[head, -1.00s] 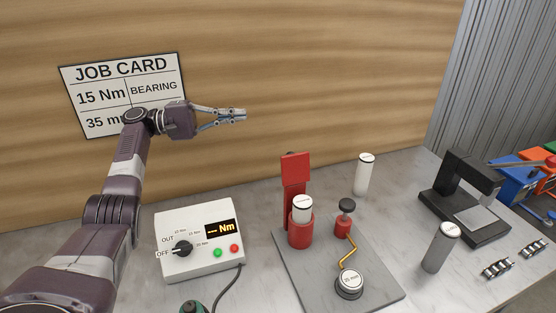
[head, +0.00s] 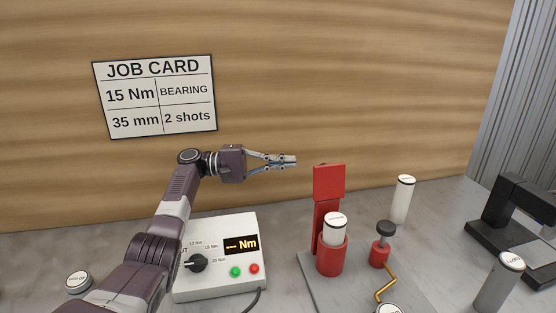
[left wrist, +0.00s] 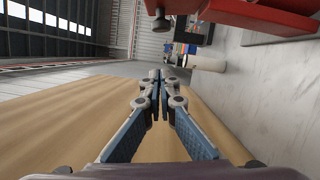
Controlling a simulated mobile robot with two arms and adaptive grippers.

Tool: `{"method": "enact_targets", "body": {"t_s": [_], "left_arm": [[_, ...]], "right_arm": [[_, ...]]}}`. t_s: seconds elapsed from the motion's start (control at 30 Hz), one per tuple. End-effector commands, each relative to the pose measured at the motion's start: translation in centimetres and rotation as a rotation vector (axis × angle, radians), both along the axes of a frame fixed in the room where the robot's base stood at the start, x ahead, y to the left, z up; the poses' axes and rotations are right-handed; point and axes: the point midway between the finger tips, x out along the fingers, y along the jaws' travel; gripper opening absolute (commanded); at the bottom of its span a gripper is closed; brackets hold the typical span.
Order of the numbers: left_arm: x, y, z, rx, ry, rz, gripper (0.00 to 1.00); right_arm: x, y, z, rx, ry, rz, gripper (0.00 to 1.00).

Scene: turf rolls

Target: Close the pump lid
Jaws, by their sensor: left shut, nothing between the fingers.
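The red pump (head: 331,258) stands on a grey base plate, with a white cartridge (head: 335,227) upright in its cup. Its red lid (head: 329,182) stands up, open, on the red post behind the cup. My left gripper (head: 294,161) is shut and empty, up and to the left of the lid, apart from it in the head view. In the left wrist view its closed fingertips (left wrist: 160,78) point away, and a red part (left wrist: 265,15), likely the pump, shows at the top. My right gripper is not in view.
A grey control box (head: 218,281) with a dial stands left of the pump. A dark-knobbed red part (head: 381,252) and a yellow crank (head: 386,287) are right of it. A white cylinder (head: 403,200) stands behind. The wooden wall (head: 300,80) is at the back.

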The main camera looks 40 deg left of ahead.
Motion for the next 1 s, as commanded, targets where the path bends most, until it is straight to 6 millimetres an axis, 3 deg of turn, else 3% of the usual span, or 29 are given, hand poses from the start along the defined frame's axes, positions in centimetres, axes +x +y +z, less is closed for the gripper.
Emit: {"method": "enact_targets", "body": {"t_s": [0.03,0.23,0.6,1.0], "left_arm": [[0.6,-1.1,0.5,0.000,0.001,-0.004,0.00],[3.1,-4.7,0.8,0.000,0.001,-0.003,0.00],[0.7,-6.8,1.0,0.002,0.002,-0.002,0.00],[0.3,-7.2,1.0,0.000,0.000,0.000,0.00]], "right_arm": [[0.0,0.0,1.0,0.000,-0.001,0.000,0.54],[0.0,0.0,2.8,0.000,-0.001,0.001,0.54],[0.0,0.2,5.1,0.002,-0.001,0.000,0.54],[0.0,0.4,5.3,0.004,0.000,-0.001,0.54]]}}
